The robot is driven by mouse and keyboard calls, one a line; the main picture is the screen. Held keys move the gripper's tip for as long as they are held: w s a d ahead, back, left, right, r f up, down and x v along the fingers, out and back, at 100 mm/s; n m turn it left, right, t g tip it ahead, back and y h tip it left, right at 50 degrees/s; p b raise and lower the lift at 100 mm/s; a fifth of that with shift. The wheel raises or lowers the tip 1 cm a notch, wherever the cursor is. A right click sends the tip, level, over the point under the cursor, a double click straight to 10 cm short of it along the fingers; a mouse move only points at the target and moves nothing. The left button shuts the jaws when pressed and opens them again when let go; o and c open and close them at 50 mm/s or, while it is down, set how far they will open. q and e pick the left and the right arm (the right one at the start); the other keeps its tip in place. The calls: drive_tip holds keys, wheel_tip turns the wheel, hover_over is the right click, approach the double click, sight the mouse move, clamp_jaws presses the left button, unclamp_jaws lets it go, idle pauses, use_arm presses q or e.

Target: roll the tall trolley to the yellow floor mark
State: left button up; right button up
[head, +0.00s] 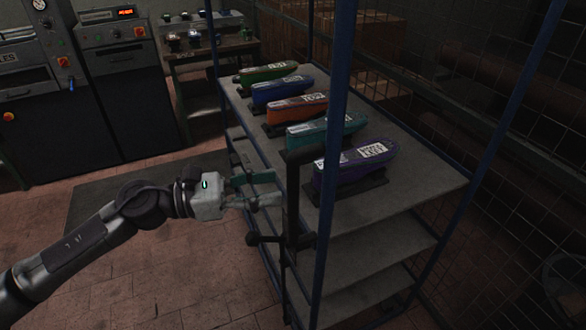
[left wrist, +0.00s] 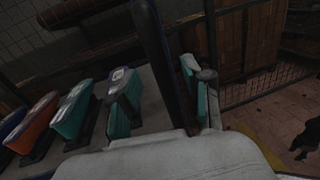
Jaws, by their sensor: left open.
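The tall trolley (head: 400,205) has blue posts and grey shelves, and stands right of centre in the head view. Several coloured, labelled shoe-last-like pieces (head: 355,165) stand in a row on its upper shelf. A dark upright bar (head: 292,205) is on its near left end. My left gripper (head: 272,188) is open, with teal finger pads, close beside this bar. In the left wrist view a dark bar (left wrist: 155,50) appears between the two fingers; contact cannot be told. A yellowish floor patch (left wrist: 243,129) shows there, possibly the floor mark. My right gripper is out of view.
Dark machines (head: 120,85) with red buttons stand at the back left. A small bench (head: 212,50) with several items is behind the trolley. A wire mesh fence (head: 500,120) runs along the right side. Tiled floor (head: 150,285) lies open at front left.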

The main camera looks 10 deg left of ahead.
sight(293, 183)
use_arm(q)
drive_tip(key=p+x, duration=0.2)
drive_tip(key=x, duration=0.3)
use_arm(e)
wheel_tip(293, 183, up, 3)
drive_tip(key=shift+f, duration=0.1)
use_arm(q)
clamp_jaws()
